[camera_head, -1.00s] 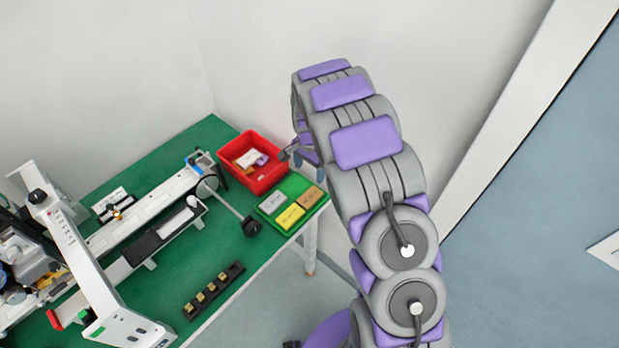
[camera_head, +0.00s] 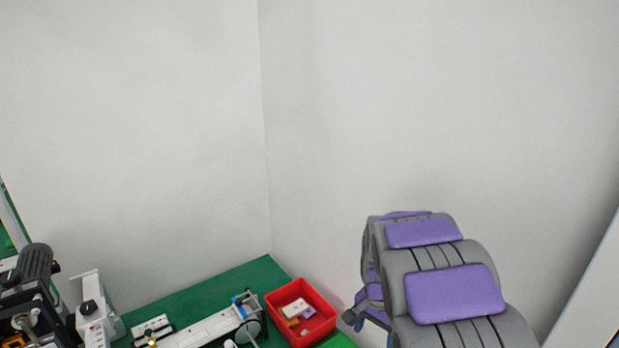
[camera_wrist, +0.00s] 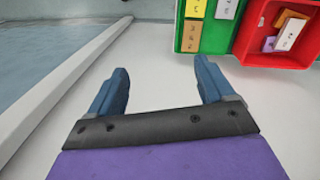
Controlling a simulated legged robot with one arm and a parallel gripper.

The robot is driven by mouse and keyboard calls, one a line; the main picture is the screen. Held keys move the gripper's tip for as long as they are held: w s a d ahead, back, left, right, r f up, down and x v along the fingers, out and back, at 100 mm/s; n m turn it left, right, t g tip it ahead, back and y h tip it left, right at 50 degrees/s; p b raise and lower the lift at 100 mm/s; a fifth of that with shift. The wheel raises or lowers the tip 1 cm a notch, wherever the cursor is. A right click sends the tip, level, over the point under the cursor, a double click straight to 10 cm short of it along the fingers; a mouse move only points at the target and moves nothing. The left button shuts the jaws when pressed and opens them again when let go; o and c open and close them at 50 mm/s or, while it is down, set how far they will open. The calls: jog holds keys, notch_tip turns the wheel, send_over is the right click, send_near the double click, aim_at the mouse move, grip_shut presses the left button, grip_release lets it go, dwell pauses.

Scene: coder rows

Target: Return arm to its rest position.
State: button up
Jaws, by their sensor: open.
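My gripper (camera_wrist: 158,88) is in the wrist view with its two blue fingers wide apart and nothing between them. In the head view my grey and purple arm rises at the lower right, and the gripper end is mostly hidden behind the arm links. The arm end is to the right of a red bin (camera_head: 329,318) on the green table (camera_head: 200,289). The red bin also shows at the upper right of the wrist view (camera_wrist: 246,42), apart from the fingers.
The bin holds several small white, orange and purple pieces. A green tray (camera_wrist: 214,38) with coloured blocks lies beside it in the wrist view. A white machine (camera_head: 205,328) stands on the table. Pale walls meet in a corner behind; the space above the table is clear.

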jog(key=s+r+n, duration=0.3)
jog(key=s, duration=0.8)
jog(key=s+a+r+n+g, duration=0.1)
jog(key=s+r+n, duration=0.1)
jog(key=s, duration=0.9)
jog(key=s+r+n, duration=0.3)
jog(key=s+r, duration=0.1)
jog(key=s, duration=0.7)
jog(key=shift+s+a+n, duration=0.15)
jog(key=shift+n, duration=0.15)
jog(key=shift+r, duration=0.1)
